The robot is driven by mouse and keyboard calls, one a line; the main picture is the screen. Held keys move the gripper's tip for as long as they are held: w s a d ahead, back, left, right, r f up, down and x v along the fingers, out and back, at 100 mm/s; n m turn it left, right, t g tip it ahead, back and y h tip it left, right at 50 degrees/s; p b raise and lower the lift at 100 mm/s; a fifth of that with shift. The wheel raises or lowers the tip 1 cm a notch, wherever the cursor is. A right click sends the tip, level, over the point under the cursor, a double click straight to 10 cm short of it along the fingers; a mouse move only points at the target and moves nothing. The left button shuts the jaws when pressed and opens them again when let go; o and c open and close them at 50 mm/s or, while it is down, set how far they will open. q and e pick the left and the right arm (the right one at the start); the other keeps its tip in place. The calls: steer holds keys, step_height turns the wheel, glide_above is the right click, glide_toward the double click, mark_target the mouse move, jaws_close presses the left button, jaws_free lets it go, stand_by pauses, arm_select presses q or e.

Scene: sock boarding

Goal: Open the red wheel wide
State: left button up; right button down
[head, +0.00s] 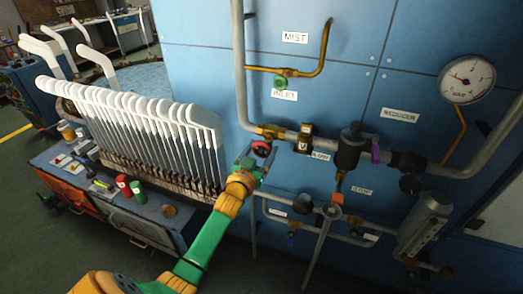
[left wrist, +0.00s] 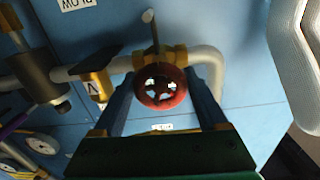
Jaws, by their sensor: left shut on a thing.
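The red wheel (head: 261,149) sits on a brass valve in the grey pipe, at the middle of the head view. In the left wrist view the red wheel (left wrist: 160,87) faces the camera, with its spokes showing. My left gripper (head: 254,158) reaches it from below in the head view. In the left wrist view the two fingers of my left gripper (left wrist: 161,95) stand on either side of the wheel's rim, shut on it. The wheel's label is mostly hidden in the head view. My right gripper is in neither view.
A green wheel (head: 281,83) is on the brass pipe above. A pressure gauge (head: 467,79) and a purple lever (head: 375,152) are to the right. White sock boards (head: 150,115) stand close on the left, above a blue bench (head: 110,205) with small cans.

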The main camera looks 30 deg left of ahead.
arm_select(q)
steer(key=shift+n, duration=0.4)
steer(key=o, duration=1.3)
steer(key=v, duration=0.7)
steer(key=shift+s, duration=0.1)
